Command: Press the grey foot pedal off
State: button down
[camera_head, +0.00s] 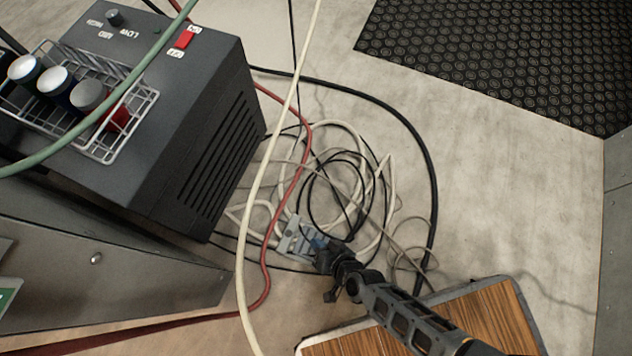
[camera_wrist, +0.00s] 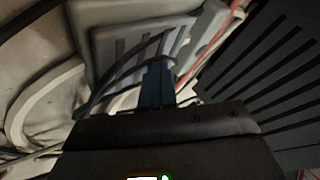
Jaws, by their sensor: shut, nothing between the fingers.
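The grey foot pedal (camera_head: 295,238) lies on the floor among coiled cables, right of the dark machine box. It has dark ribs across its top. In the wrist view the pedal (camera_wrist: 112,28) fills the upper middle, with a dark cable crossing it. My gripper (camera_head: 318,243) is at the right end of the pedal in the head view. Its blue fingers (camera_wrist: 158,82) are shut and empty, pointing at the pedal. They overlap the pedal in both views; I cannot tell whether they touch it. My wrist hides part of the pedal's right side.
Cream, black and red cables (camera_head: 345,165) loop around the pedal, and a cream hose (camera_head: 262,180) hangs across the view. The dark machine box (camera_head: 205,120) carries a wire basket (camera_head: 135,125). A wood-topped board (camera_head: 480,310) lies under my arm.

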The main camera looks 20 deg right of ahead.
jog(key=shift+s+d, duration=0.1)
jog(key=shift+s, duration=0.2)
notch_tip(320, 180, up, 6)
jog(key=p, duration=0.6)
jog(key=shift+w+r, duration=0.15)
dwell(0.3)
jog(key=s+d+r+n+t+h, duration=0.15)
jog(key=s+d+r, duration=0.35)
jog(key=r, duration=0.6)
jog(key=s+d+r+t+h, duration=0.15)
jog(key=s+d+r, duration=0.25)
jog(key=r, duration=0.6)
jog(key=s+d+r+n+t, duration=0.15)
jog(key=s+d+r, duration=0.35)
jog(key=r, duration=0.6)
notch_tip(320, 180, up, 45)
jog(key=s+d+t+h+p, duration=0.1)
jog(key=d+t+p, duration=0.1)
jog(key=p, duration=2.7)
jog(key=shift+s, duration=0.4)
jog(key=shift+d, duration=0.1)
